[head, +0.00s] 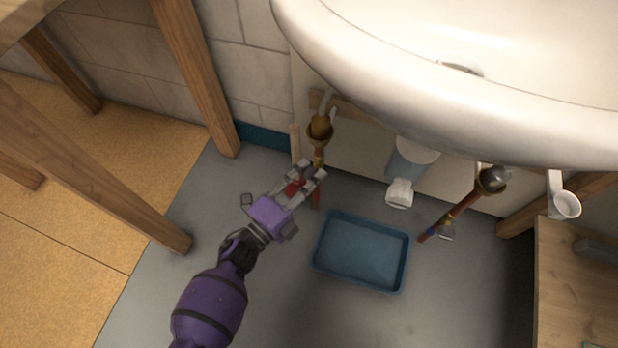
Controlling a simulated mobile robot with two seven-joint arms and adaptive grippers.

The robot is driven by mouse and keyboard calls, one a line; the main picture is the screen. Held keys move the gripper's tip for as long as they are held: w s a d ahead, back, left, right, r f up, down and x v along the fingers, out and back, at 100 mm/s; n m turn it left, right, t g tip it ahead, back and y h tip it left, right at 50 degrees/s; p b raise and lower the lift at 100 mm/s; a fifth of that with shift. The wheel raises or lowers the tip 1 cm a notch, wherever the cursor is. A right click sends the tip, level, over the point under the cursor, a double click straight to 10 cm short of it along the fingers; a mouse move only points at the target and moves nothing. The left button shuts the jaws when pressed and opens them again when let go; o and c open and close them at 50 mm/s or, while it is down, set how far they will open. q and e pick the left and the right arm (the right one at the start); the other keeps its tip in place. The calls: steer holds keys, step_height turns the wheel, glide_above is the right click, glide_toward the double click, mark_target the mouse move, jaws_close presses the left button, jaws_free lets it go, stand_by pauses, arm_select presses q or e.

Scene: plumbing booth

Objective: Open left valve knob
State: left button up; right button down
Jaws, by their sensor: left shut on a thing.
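The left supply pipe (318,157) comes down below the sink, with a brass fitting (320,128) at its upper part. My left gripper (312,171) reaches in from the lower left and is shut at this pipe, below the brass fitting. A red part shows between its fingers, which I take to be the left valve knob (293,187). The fingers hide most of the knob, so its turn angle cannot be told. My right gripper is not in view.
A white sink (450,95) overhangs the pipes. A blue tray (362,252) lies on the grey floor right of my gripper. A right pipe (462,208) and a white drain piece (400,192) stand further right. Wooden posts (195,75) are at the left.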

arm_select(q)
steer(key=shift+s+d+f+n+t+b, duration=0.15)
steer(key=shift+n+t+b, duration=0.3)
steer(key=shift+n, duration=0.7)
steer(key=shift+s+f+n+t+b, duration=0.15)
steer(key=shift+n+t+b, duration=0.25)
steer(key=shift+n, duration=0.7)
steer(key=shift+d+f+n+t+b, duration=0.1)
steer(key=shift+f+n+t+b, duration=0.25)
steer(key=shift+n, duration=0.8)
steer(key=shift+d+r, duration=0.1)
steer(key=o, duration=1)
steer(key=shift+r, duration=0.15)
steer(key=shift+w+r, duration=0.1)
steer(key=v, duration=1.2)
